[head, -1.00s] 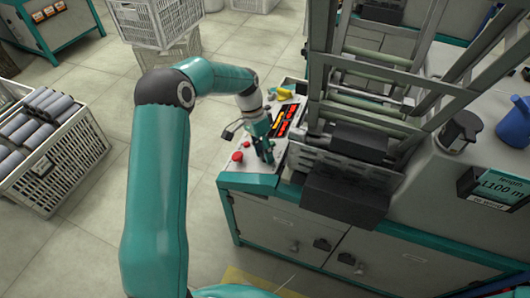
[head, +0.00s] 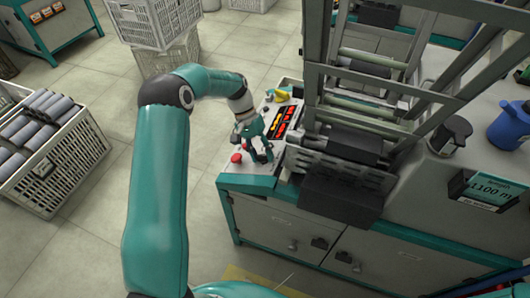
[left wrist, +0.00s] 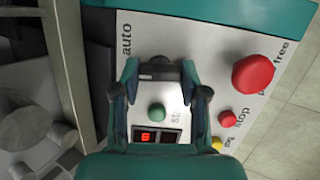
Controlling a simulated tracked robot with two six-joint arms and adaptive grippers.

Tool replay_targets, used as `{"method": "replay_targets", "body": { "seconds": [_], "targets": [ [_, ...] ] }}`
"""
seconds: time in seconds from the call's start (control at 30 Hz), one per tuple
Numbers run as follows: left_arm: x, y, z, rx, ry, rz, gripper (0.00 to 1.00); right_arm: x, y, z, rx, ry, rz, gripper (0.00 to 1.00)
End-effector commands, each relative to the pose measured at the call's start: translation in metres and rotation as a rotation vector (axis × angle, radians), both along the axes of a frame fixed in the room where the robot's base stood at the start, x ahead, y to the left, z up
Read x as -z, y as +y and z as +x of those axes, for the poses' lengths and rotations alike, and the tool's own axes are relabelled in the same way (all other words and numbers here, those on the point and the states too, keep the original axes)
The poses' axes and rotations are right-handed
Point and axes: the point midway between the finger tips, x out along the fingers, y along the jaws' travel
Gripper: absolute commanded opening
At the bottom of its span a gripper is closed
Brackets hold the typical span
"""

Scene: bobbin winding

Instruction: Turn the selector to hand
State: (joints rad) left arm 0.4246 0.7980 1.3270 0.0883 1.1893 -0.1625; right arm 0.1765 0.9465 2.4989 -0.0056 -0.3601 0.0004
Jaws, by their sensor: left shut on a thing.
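The selector (left wrist: 158,68) is a dark knob on the pale control panel (left wrist: 215,35), seen in the left wrist view between my fingertips. My left gripper (left wrist: 160,70) is shut on it, one finger on each side. The word "auto" shows on the panel to the left of the knob; I cannot read a "hand" mark. In the head view my left gripper (head: 258,151) is down at the front part of the panel (head: 240,178), and it hides the selector. My right gripper is in neither view.
A large red button (left wrist: 253,73), a smaller red stop button (left wrist: 227,117), a green button (left wrist: 156,112) and a small red display (left wrist: 146,136) surround the gripper. The winding machine's frame (head: 350,125) rises close on the right. Crates (head: 55,160) stand on the floor at left.

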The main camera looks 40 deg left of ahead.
Motion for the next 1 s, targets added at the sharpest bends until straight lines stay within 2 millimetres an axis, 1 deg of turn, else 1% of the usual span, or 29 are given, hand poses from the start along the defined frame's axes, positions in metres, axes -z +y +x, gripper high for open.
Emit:
{"method": "replay_targets", "body": {
  "seconds": [0.03,0.2,0.5,0.7,1.0],
  "targets": [
    [-0.0027,0.0014,0.0013,-0.042,0.012,-0.002,0.09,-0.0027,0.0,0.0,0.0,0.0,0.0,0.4],
    [-0.0026,0.0021,0.0011,-0.176,0.073,-0.017,0.09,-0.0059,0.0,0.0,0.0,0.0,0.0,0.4],
    [-0.0027,0.0019,0.0014,-0.342,0.145,-0.035,0.09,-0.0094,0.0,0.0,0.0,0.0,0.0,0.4],
    [-0.0027,0.002,0.0017,-0.395,0.168,-0.041,0.09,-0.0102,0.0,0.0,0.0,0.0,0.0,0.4],
    [-0.003,0.0019,0.0023,-0.411,0.173,-0.043,0.09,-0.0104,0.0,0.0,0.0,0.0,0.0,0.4]
  ]
}}
